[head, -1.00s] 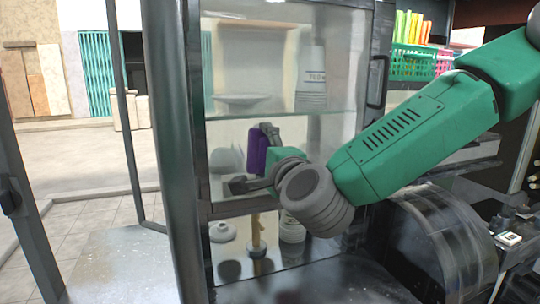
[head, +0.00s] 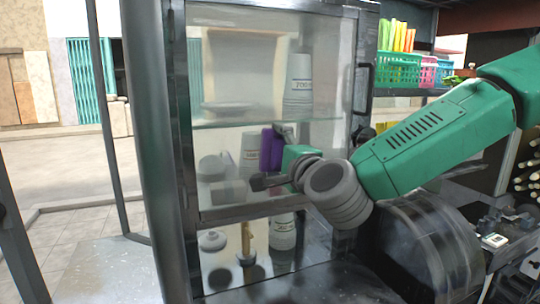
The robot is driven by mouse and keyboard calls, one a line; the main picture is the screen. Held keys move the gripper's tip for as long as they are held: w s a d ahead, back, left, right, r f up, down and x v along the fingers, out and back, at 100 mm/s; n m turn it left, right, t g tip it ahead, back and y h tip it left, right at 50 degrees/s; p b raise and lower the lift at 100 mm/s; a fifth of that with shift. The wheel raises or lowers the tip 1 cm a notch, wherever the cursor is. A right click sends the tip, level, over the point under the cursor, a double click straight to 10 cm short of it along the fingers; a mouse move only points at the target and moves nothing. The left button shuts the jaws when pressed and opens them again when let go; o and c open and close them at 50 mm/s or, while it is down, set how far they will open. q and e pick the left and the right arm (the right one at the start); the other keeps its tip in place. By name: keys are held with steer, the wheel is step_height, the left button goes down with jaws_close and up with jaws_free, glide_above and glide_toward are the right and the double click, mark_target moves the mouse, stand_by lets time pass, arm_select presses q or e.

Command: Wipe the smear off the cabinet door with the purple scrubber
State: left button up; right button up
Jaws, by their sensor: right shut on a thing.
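The glass-fronted cabinet door (head: 225,160) with a dark frame stands in the middle of the head view. The purple scrubber (head: 270,149) is held upright at the glass, in the part below the shelf line. My right gripper (head: 277,157) is shut on the scrubber; its arm comes in from the right. I cannot tell whether the scrubber touches the glass. No smear stands out clearly on the glass; the arm hides part of the door. My left gripper is not in view.
A dark door handle (head: 362,88) is at the door's right edge. Cups, bottles and jars show behind the glass. A green basket (head: 398,69) with yellow and orange items is at upper right. A dark rounded machine (head: 425,250) stands below my arm.

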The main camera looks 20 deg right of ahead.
steer(key=d, duration=0.8)
steer(key=shift+w, duration=0.15)
steer(key=shift+f, duration=0.1)
steer(key=shift+s+a, duration=0.15)
steer(key=shift+s, duration=2.9)
steer(key=s, duration=0.3)
